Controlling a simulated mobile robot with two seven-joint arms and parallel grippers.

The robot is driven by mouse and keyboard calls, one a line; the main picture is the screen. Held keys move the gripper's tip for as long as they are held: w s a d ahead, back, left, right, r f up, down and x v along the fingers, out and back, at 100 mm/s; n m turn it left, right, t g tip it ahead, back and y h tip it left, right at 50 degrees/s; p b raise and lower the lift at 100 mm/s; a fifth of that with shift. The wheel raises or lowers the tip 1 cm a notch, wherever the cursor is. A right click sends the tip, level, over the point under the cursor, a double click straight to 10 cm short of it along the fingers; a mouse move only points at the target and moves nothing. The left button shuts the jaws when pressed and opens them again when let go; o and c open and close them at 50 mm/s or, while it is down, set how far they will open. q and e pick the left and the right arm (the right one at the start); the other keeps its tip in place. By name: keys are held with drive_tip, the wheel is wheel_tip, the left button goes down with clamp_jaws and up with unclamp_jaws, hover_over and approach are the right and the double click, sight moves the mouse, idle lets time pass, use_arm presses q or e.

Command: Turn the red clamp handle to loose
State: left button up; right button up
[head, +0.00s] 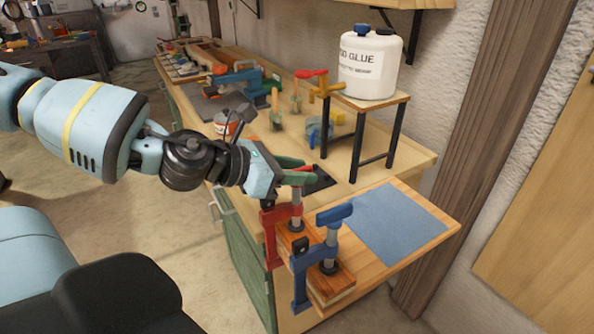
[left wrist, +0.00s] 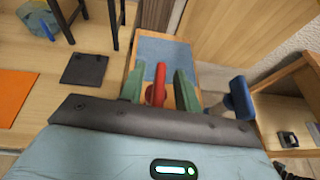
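The red clamp (head: 272,238) is fixed at the front edge of the board at the bench end. Its red handle (left wrist: 160,84) points away from me in the left wrist view. My left gripper (head: 301,171) is at the top of this clamp, its green fingers on either side of the handle. In the left wrist view the left gripper (left wrist: 160,88) is open, with a narrow gap between the handle and each finger. In the head view the fingers hide most of the handle. My right gripper is in neither view.
A blue clamp (head: 334,215) stands close to the right, on the same wooden lath (head: 343,281). A blue-grey sheet (head: 398,224) lies on the board. A glue jug (head: 370,65) stands on a small stand behind. Tools lie farther along the bench.

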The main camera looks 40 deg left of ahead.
use_arm(q)
drive_tip(key=shift+c, duration=0.2)
clamp_jaws()
